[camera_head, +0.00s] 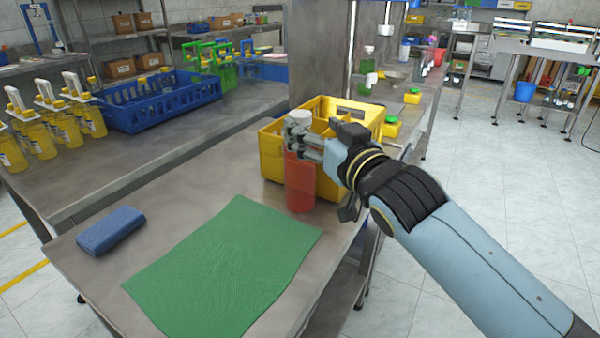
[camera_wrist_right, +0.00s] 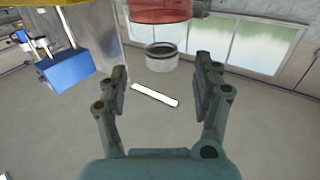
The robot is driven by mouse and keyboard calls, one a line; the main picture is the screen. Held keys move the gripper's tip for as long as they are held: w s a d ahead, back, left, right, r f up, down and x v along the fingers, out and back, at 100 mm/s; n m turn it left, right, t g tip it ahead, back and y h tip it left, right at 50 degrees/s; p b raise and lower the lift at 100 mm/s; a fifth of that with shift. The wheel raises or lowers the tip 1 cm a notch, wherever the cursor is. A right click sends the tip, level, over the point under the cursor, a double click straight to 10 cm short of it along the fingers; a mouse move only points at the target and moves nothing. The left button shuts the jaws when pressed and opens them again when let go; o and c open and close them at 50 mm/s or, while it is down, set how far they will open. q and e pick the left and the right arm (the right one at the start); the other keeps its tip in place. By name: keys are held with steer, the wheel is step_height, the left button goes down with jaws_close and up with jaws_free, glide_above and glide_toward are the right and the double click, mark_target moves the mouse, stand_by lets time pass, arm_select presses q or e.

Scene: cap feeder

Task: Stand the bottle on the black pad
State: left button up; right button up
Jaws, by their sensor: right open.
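The red bottle (camera_head: 300,186) with a white cap stands upright on the steel table, just beyond the green mat's right corner and in front of the yellow crate. My right gripper (camera_head: 305,143) is at the bottle's upper part in the head view and overlaps it; whether it touches cannot be told. In the right wrist view the two fingers (camera_wrist_right: 161,85) are apart with nothing between them, and a red round piece (camera_wrist_right: 160,10), likely the bottle, shows at the top edge. No black pad shows; a green mat (camera_head: 225,265) lies flat on the table. My left gripper is not in view.
A yellow divided crate (camera_head: 271,160) stands behind the bottle. A folded blue cloth (camera_head: 110,230) lies at the table's left. A blue crate (camera_head: 160,100) and several yellow spray bottles (camera_head: 64,125) stand on the left bench. The green mat's top is clear.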

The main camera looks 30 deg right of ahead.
mark_target(305, 125)
steer(key=w+p, duration=0.1)
steer(key=w, duration=0.4)
steer(key=shift+w, duration=0.25)
steer(key=shift+s, duration=0.1)
steer(key=c, duration=1.4)
steer(key=shift+f, duration=0.15)
